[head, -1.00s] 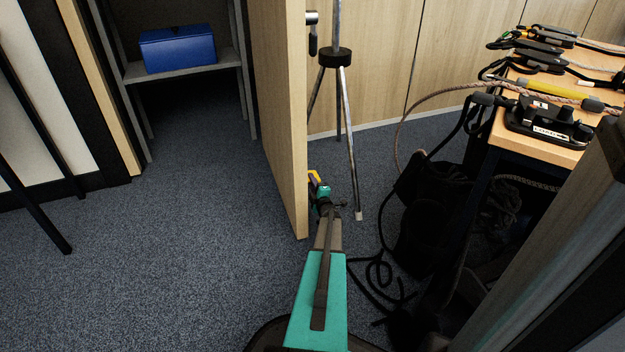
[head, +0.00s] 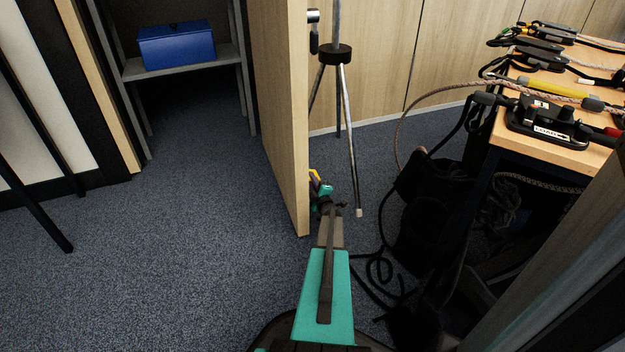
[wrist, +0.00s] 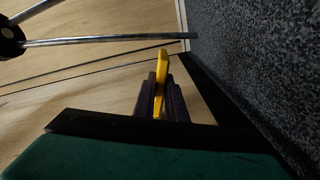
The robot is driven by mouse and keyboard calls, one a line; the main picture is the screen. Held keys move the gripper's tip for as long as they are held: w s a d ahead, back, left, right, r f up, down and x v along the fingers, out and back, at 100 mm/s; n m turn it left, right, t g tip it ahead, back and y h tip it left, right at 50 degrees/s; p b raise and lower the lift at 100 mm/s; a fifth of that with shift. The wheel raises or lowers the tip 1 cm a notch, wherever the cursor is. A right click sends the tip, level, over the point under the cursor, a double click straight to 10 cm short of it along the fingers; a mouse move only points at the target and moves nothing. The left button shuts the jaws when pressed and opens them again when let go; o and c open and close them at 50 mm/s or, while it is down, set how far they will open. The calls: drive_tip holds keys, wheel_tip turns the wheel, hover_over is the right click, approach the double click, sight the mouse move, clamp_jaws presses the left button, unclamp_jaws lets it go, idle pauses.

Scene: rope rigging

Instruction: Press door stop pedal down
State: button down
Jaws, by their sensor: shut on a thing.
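The door (head: 283,120) stands open, its edge facing me. My gripper (head: 321,188) is low by the door's right face, near its bottom edge. In the wrist view my gripper (wrist: 161,98) has its dark fingers shut on a slim yellow piece (wrist: 162,66). Its tip sticks out beyond the fingers. The yellow piece also shows beside the door in the head view (head: 314,175). It looks like the door stop pedal, but its mount is hidden, and I cannot tell how far down it is.
A tripod (head: 337,56) stands just beyond my gripper, one foot close to it on the right. A wooden table (head: 565,155) with rope gear is at the right, with a black bag (head: 425,200) and loose cords below. Open carpet (head: 190,240) lies left of the door.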

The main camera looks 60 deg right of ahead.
drive_tip(key=c, duration=1.8)
unclamp_jaws()
drive_tip(key=shift+w+d, duration=0.1)
drive_tip(key=shift+d, duration=0.05)
drive_tip(key=p+v, duration=0.4)
drive_tip(key=v, duration=1)
